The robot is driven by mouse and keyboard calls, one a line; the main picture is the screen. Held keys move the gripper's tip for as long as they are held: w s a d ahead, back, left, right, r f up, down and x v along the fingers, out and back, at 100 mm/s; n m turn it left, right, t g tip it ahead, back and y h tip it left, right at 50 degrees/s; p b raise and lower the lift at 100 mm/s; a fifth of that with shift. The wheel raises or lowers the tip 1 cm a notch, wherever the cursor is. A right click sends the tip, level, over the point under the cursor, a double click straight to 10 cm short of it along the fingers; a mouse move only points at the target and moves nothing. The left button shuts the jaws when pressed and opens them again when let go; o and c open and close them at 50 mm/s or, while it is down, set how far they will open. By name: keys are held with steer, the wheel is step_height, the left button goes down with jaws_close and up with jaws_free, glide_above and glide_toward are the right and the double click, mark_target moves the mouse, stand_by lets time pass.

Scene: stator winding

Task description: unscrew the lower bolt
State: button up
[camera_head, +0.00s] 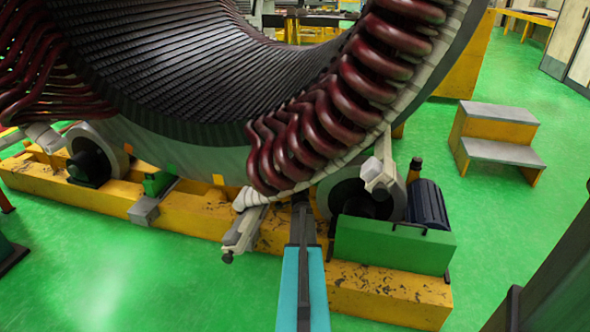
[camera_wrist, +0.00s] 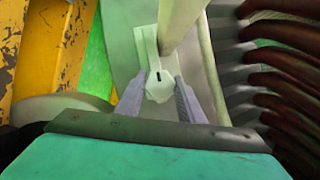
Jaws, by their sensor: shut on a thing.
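The lower bolt (camera_wrist: 158,87) shows in the wrist view as a pale hexagonal head with a small dark slot. It sits at the end of a pale bar (camera_wrist: 147,45). My gripper (camera_wrist: 159,96) has one grey finger on each side of the bolt head and is shut on it. In the head view my gripper (camera_head: 301,203) reaches in under the stator's dark red coils (camera_head: 320,120), at the yellow base. The bolt cannot be made out in the head view.
Dark red coils (camera_wrist: 285,75) lie close to the right of the gripper in the wrist view. A green block (camera_head: 395,245) and rollers stand on the yellow base (camera_head: 385,295). The green floor in front is clear.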

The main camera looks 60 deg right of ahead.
steer(key=shift+w+a+r+n+g+y+p, duration=0.15)
steer(key=shift+n+g+p, duration=0.15)
steer(key=shift+n+p, duration=0.55)
steer(key=shift+w+d+n+g+y+p, duration=0.1)
steer(key=shift+n+g+y+p, duration=0.15)
steer(key=shift+n+p, duration=0.65)
steer(key=shift+w+a+r+n+g+y+p, duration=0.1)
steer(key=shift+n+g+p, duration=0.35)
steer(key=shift+p, duration=0.65)
steer(key=shift+n, duration=0.4)
steer(key=o, duration=1.1)
steer(key=shift+c, duration=0.2)
steer(key=shift+s+f, duration=0.1)
steer(key=shift+s, duration=0.05)
steer(key=shift+s, duration=0.2)
steer(key=p+v, duration=0.1)
steer(key=v, duration=1.2)
steer(key=shift+a+r, duration=0.2)
steer(key=shift+a, duration=0.1)
